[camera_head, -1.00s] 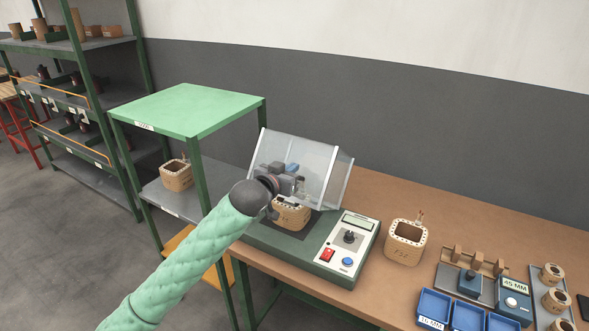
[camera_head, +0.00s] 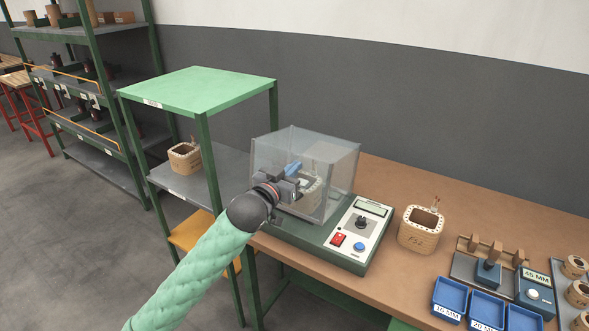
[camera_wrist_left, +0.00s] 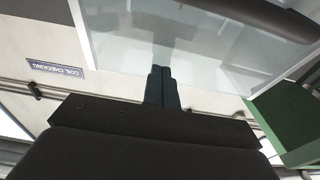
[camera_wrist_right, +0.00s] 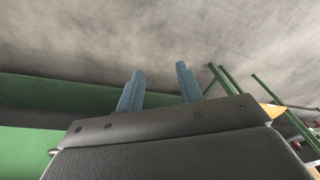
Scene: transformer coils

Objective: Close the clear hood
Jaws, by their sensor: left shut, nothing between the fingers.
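The clear hood (camera_head: 335,160) sits over the green tester (camera_head: 325,255) on the bench and looks lowered or almost lowered; I cannot tell whether its lower edge touches the base. A wooden coil (camera_head: 308,190) shows through it. My left gripper (camera_head: 292,175) is shut and empty at the hood's near left side, and hides part of the coil. In the left wrist view its fingers (camera_wrist_left: 161,85) are together in front of the clear panel (camera_wrist_left: 200,45). My right gripper (camera_wrist_right: 158,88) is open and empty in the right wrist view, over grey floor, and is out of the head view.
The tester's panel (camera_head: 355,235) has a red switch and a blue button. Another coil (camera_head: 420,230) stands to its right. Blue bins (camera_head: 485,310) and a gauge (camera_head: 535,290) are further right. A green-topped stand (camera_head: 200,90) is close on the left.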

